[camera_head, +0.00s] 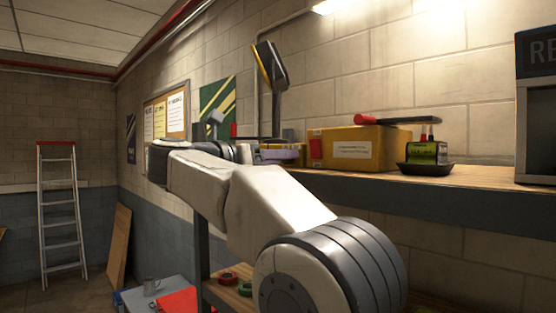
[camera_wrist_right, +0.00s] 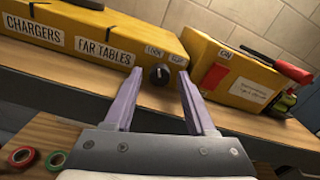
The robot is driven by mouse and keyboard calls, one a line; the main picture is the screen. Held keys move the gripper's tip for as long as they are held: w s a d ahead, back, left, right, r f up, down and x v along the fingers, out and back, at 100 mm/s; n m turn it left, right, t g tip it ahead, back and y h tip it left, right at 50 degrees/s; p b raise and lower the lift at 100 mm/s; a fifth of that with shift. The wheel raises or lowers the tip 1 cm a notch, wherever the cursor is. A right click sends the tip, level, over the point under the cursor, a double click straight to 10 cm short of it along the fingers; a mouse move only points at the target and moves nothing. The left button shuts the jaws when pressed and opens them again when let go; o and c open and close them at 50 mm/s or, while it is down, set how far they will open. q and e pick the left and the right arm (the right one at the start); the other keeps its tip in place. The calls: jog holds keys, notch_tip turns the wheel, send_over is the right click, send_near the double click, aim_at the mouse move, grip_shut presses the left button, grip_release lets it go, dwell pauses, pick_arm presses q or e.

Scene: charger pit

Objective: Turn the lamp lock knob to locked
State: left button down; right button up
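The black lamp lock knob (camera_wrist_right: 160,74) is on the front face of a long yellow box (camera_wrist_right: 95,35) in the right wrist view. A light mark shows on the knob, near its upper part; its exact setting is too small to read. A "LOCK" label (camera_wrist_right: 155,51) is above it, with another small label to the right. My right gripper (camera_wrist_right: 159,76) is open, its two purple fingers on either side of the knob in the picture; I cannot tell whether they touch it. In the head view my right gripper (camera_head: 274,152) is at the shelf, and my arm hides the knob. My left gripper is out of view.
A second yellow box (camera_head: 360,147) stands on the shelf (camera_head: 480,178), with a red-handled tool (camera_head: 395,120) on top. A green device (camera_head: 427,152) sits in a black tray beside it. A tilted lamp (camera_head: 270,66) rises behind the gripper. Tape rolls (camera_wrist_right: 20,156) lie lower left.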

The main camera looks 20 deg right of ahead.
jog(key=shift+a, duration=0.1)
jog(key=shift+a+f, duration=0.1)
jog(key=shift+a, duration=0.2)
jog(key=b+v, duration=0.3)
jog(key=v, duration=0.6)
jog(key=shift+s+a, duration=0.25)
jog(key=shift+a, duration=0.05)
jog(key=shift+w, duration=0.1)
